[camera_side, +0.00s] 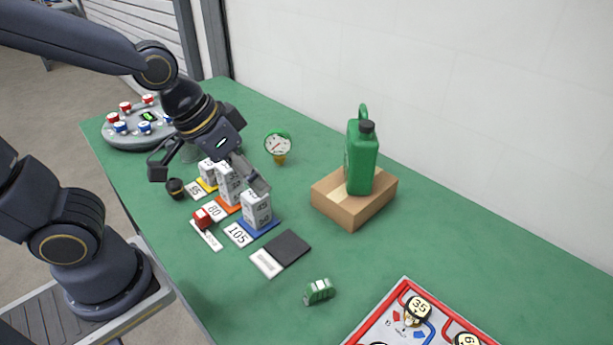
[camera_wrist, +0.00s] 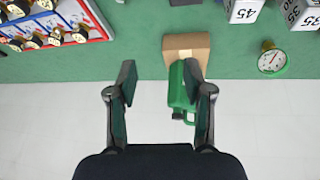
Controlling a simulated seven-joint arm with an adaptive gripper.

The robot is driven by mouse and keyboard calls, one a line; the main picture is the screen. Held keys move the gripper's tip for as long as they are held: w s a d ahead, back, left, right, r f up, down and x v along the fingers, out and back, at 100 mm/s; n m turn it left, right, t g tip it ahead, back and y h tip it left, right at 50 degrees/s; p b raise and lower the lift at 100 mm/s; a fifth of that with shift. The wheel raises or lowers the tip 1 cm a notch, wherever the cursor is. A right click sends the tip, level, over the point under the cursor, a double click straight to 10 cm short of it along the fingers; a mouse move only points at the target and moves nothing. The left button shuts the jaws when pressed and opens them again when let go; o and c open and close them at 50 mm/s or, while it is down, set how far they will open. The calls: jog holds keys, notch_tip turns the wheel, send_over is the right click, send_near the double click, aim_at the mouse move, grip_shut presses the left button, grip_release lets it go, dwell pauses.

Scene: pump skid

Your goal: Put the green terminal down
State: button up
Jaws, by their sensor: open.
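The green terminal, a small green block with pale stripes (camera_side: 319,291), rests on the green table near its front edge, between the dark pad and the red-framed board. I cannot make it out clearly in the wrist view. My gripper (camera_side: 208,178) is open, with its fingers spread above the row of white numbered blocks, away from the terminal. In the wrist view my gripper (camera_wrist: 160,82) shows two parted fingers with nothing held between them.
A green canister (camera_side: 361,160) stands on a cardboard box (camera_side: 333,204). White numbered blocks (camera_side: 257,208) stand by number cards. A dark-and-white pad (camera_side: 281,253), red button (camera_side: 202,219), gauge (camera_side: 278,145), grey console (camera_side: 121,138) and red-framed board (camera_side: 366,328) surround clear green patches.

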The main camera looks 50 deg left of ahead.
jog(key=s+a+r+n+y, duration=0.1)
jog(key=s+a+r, duration=0.4)
jog(key=a, duration=0.1)
jog(key=shift+s+r+n+t+y, duration=0.2)
jog(key=shift+r+n+t+y, duration=0.1)
jog(key=shift+t+y, duration=0.1)
